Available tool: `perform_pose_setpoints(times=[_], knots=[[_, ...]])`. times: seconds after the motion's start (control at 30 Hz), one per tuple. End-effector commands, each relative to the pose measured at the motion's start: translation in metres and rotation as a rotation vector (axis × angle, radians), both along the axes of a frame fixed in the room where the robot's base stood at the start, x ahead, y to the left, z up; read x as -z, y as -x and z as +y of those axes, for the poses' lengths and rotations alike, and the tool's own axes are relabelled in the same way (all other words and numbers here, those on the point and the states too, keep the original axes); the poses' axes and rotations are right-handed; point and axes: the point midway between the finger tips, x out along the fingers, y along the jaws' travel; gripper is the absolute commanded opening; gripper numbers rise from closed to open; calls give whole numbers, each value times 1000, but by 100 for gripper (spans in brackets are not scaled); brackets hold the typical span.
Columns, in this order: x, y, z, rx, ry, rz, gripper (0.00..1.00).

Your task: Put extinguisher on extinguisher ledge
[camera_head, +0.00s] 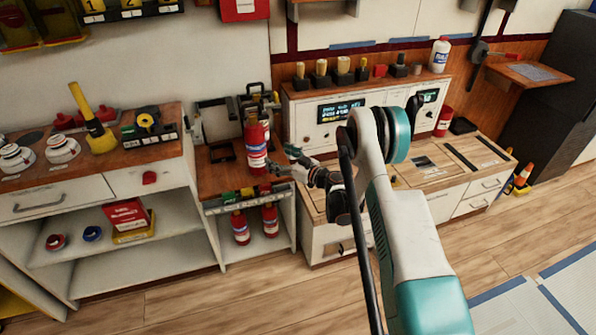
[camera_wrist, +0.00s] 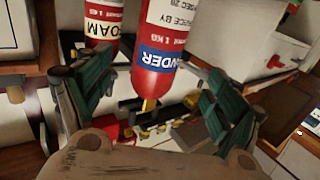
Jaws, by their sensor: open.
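A red extinguisher (camera_head: 256,148) with a white and blue label stands upright at the wooden top (camera_head: 218,178) between the cabinets; whether its base touches is unclear. My gripper (camera_head: 283,162) is just right of it, fingers pointing toward it. In the wrist view the open fingers (camera_wrist: 158,95) are spread either side of a red extinguisher with a blue band (camera_wrist: 160,50), apart from it. A second red extinguisher, marked FOAM (camera_wrist: 104,20), is left of it. Two more red extinguishers (camera_head: 240,228) (camera_head: 270,219) stand on the shelf below. No surface is clearly marked as the extinguisher ledge.
Coloured label strips (camera_head: 238,194) line the wooden top's front edge. A white console (camera_head: 345,110) with small tools on top stands right of it. A workbench with a yellow-handled tool (camera_head: 92,122) stands left. A red extinguisher-like bottle (camera_head: 444,121) stands at the right. The floor in front is clear.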

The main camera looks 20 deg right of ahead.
Motion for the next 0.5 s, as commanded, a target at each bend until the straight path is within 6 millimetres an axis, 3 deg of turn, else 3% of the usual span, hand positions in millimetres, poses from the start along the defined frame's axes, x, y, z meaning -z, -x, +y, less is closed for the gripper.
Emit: perform_pose_setpoints(times=[0.27, 0.5], knots=[[-80, 2, 22, -28, 32, 143, 84], [-152, 30, 42, -27, 69, 298, 84]])
